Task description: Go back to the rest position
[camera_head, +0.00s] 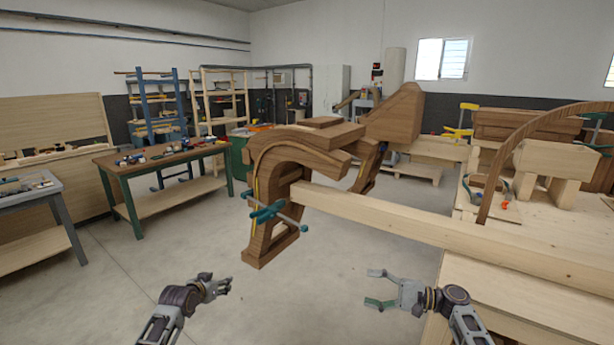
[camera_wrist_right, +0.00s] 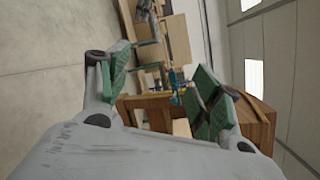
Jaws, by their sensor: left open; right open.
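My left gripper (camera_head: 219,286) is at the lower left of the head view, over the bare floor, with nothing seen between its fingers. My right gripper (camera_head: 377,288) is at the lower right, open and empty, with its green-padded fingers spread apart. In the right wrist view the two fingers of my right gripper (camera_wrist_right: 165,85) stand wide apart with nothing held between them. Both grippers are apart from the wooden chair form and the bench.
A dark wooden chair form (camera_head: 275,185) with a teal clamp (camera_head: 268,212) stands ahead. A long pale beam (camera_head: 430,226) runs from it to the workbench (camera_head: 525,286) at right. A green-legged table (camera_head: 160,159) stands at left. Floor (camera_head: 300,290) between my grippers is clear.

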